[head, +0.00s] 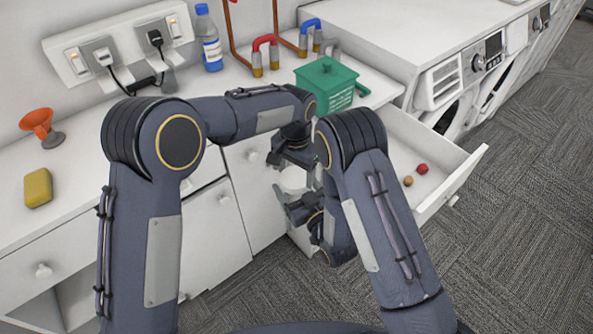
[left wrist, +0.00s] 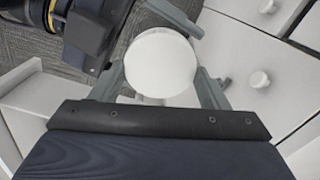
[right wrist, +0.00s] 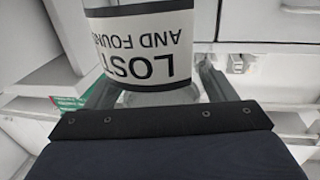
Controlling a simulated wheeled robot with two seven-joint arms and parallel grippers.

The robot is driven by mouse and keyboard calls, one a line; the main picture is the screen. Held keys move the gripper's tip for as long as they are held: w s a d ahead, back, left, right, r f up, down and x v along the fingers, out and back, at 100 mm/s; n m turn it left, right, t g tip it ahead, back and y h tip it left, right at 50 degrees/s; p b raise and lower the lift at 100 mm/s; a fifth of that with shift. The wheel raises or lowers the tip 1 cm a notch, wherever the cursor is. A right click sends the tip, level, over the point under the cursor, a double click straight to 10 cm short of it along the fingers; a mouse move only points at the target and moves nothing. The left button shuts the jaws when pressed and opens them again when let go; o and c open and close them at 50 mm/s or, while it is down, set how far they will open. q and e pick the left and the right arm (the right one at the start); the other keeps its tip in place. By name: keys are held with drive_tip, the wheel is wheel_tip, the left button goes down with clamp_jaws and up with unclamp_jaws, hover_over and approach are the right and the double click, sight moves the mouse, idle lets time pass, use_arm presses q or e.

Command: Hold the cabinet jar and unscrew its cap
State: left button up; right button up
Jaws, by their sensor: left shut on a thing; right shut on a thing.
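A jar with a white round cap (head: 293,179) is between my two grippers, in front of the cabinet. The left wrist view shows the cap (left wrist: 160,62) face-on between the fingers of my left gripper (head: 293,158), which is shut on it. My right gripper (head: 300,207) is shut on the jar body. In the right wrist view the clear jar (right wrist: 160,97) has a white label (right wrist: 140,45) reading "LOST AND FOUND", upside down in the picture. My arms hide most of the jar in the head view. I cannot tell whether the cap has turned.
An open drawer (head: 436,200) at the right holds a red ball (head: 422,168) and a tan ball (head: 408,181). On the counter are a green box (head: 325,82), a bottle (head: 209,42), an orange funnel-like thing (head: 38,122) and a yellow sponge (head: 38,188). Carpet floor lies at right.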

use_arm(q)
drive_tip(key=n, duration=0.5)
drive_tip(key=shift+w+r+n, duration=0.2)
drive_tip(key=shift+w+n, duration=0.05)
drive_tip(key=shift+n, duration=0.05)
drive_tip(key=n, duration=0.3)
drive_tip(key=shift+a+n, duration=0.1)
drive_tip(key=shift+n, duration=0.3)
drive_tip(key=shift+s+r, duration=0.1)
drive_tip(key=shift+r, duration=0.05)
drive_tip(key=shift+s+r, duration=0.1)
drive_tip(key=shift+r, duration=0.75)
